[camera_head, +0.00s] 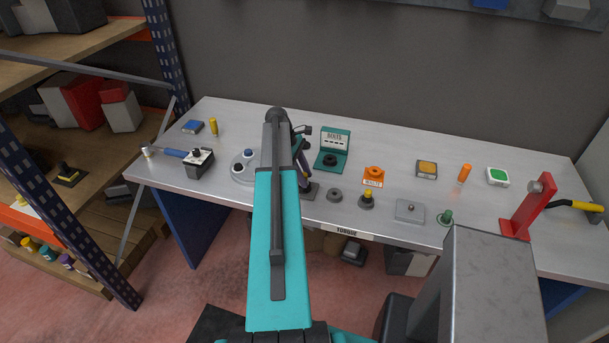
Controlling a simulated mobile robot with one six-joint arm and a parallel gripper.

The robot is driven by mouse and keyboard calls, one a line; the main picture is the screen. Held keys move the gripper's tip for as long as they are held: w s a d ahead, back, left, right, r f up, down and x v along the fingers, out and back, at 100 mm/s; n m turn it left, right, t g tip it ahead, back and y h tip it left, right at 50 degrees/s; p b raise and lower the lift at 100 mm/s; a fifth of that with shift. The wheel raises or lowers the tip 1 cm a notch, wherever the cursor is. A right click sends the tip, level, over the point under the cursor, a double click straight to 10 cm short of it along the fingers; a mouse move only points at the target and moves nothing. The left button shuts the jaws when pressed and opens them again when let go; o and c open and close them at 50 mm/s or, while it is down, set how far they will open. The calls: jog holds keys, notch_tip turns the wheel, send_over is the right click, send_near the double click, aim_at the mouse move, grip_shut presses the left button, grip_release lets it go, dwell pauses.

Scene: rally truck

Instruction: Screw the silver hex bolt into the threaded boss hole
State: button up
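My arm's teal and grey link covers the middle of the view and hides part of the bench (455,160). Dark parts show to the right of its far end, and I cannot make out the gripper's fingertips or anything held. I cannot pick out the silver hex bolt with certainty. A teal stand (335,139) with a labelled panel has a dark round fitting (330,160) at its foot. A red upright bracket (525,212) at the right carries a small silver round piece (536,187). I cannot tell which part is the threaded boss hole.
A grey plate (408,213), a grey ring (335,195) and an orange labelled piece (373,174) stand right of my arm. A dark block (199,168) with a blue-handled tool (172,152) lies left. Shelving (60,110) borders the left. Bare bench separates the items.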

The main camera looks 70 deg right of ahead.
jog(key=shift+n, duration=0.5)
jog(key=shift+n+h, duration=0.5)
jog(key=shift+n, duration=0.1)
jog(key=shift+n+h, duration=0.3)
jog(key=shift+n, duration=0.6)
jog(key=shift+n+t, duration=0.3)
jog(key=shift+n, duration=0.4)
jog(key=shift+h, duration=0.3)
jog(key=shift+n, duration=0.4)
jog(key=shift+n, duration=0.6)
